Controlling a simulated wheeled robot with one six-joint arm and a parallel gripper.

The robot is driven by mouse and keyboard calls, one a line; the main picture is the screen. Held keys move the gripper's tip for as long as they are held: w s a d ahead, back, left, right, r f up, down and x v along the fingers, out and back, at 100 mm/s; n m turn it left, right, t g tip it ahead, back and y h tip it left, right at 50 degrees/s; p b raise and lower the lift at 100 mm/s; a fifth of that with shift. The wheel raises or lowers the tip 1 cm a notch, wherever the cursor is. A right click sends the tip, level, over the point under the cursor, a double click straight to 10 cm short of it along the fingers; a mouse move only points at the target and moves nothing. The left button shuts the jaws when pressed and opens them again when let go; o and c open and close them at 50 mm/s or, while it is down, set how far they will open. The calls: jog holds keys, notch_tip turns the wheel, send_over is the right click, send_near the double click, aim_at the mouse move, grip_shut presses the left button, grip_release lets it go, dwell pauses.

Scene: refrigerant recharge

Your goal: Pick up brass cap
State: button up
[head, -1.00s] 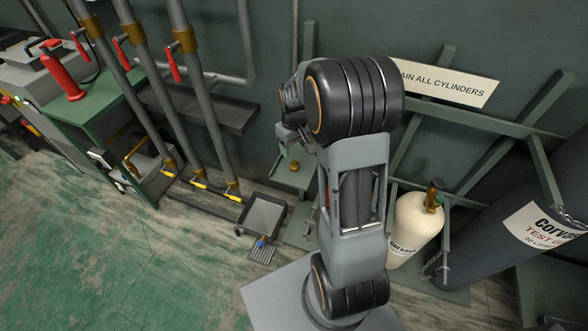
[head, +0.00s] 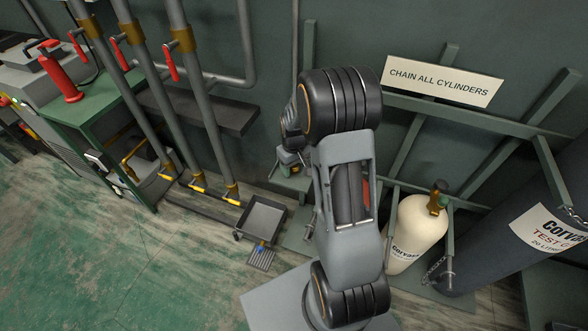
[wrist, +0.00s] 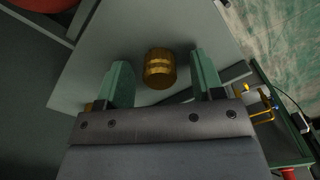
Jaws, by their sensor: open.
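The brass cap (wrist: 160,68) is a short ribbed brass cylinder, seen in the wrist view over a flat grey surface (wrist: 100,45). My gripper (wrist: 162,76) has its two green fingers spread, one on each side of the cap, with a visible gap on both sides. The fingers do not touch the cap. In the head view my gripper (head: 291,160) is low by the wall, left of my arm. A small brass patch, seemingly the cap (head: 296,169), shows there and is mostly hidden by the gripper.
A grey tray (head: 264,217) lies on the floor left of my base. Pipes with red-handled valves (head: 170,62) stand further left. A cream cylinder (head: 412,232) and a large dark cylinder (head: 510,220) stand right in a green frame. Open floor (head: 90,240) lies at left.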

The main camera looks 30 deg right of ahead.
jog(key=shift+c, duration=0.3)
jog(key=c, duration=0.9)
